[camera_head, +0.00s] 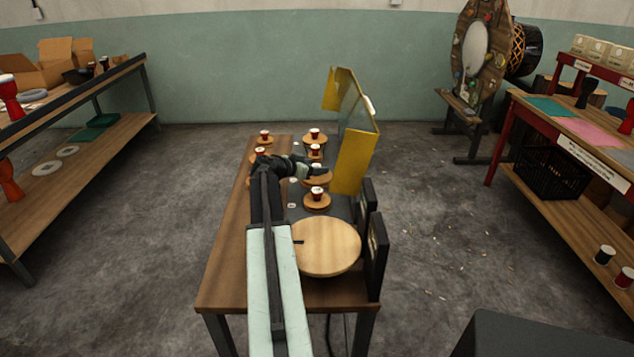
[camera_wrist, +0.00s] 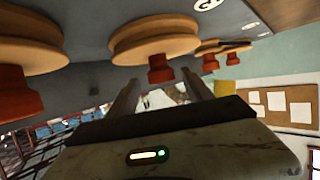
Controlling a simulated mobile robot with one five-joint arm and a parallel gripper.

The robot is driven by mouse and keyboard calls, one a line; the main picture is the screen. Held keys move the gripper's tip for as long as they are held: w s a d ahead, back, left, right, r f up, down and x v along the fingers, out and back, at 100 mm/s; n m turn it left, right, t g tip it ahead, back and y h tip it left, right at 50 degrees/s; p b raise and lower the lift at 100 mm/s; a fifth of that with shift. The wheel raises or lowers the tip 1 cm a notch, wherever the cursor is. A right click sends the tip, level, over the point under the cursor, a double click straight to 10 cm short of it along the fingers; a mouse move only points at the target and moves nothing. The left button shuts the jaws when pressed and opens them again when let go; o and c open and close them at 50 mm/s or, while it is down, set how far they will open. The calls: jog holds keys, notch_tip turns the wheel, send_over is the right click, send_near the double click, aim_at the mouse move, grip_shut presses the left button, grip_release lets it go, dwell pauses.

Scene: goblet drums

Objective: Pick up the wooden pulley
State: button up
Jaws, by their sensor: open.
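Several round wooden pulleys with small red-and-white cups on them sit on a dark plate on the bench; one is the near pulley (camera_head: 317,204), another the far pulley (camera_head: 315,138). I cannot tell which is meant. My gripper (camera_head: 318,172) is over the plate, among the pulleys, and partly covers one. The wrist view is upside down. There, a grooved pulley (camera_wrist: 155,38) with a red cup (camera_wrist: 160,69) is close to the open, empty fingers of my gripper (camera_wrist: 163,95), and a larger-looking pulley (camera_wrist: 25,42) is at the left. No contact is clear.
A large plain wooden disc (camera_head: 328,247) lies at the bench's near end. A yellow-framed clear guard (camera_head: 352,150) stands along the plate's right side, with dark boxes (camera_head: 376,255) nearer. The wooden bench (camera_head: 225,265) has bare top at left. Shelves stand far left and right.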

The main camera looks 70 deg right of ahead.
jog(key=shift+s+d+f, duration=0.15)
jog(key=shift+d+f, duration=0.25)
jog(key=shift+d, duration=0.15)
jog(key=shift+r, duration=0.15)
grip_shut()
notch_tip(320, 180, up, 10)
jog(key=p, duration=1)
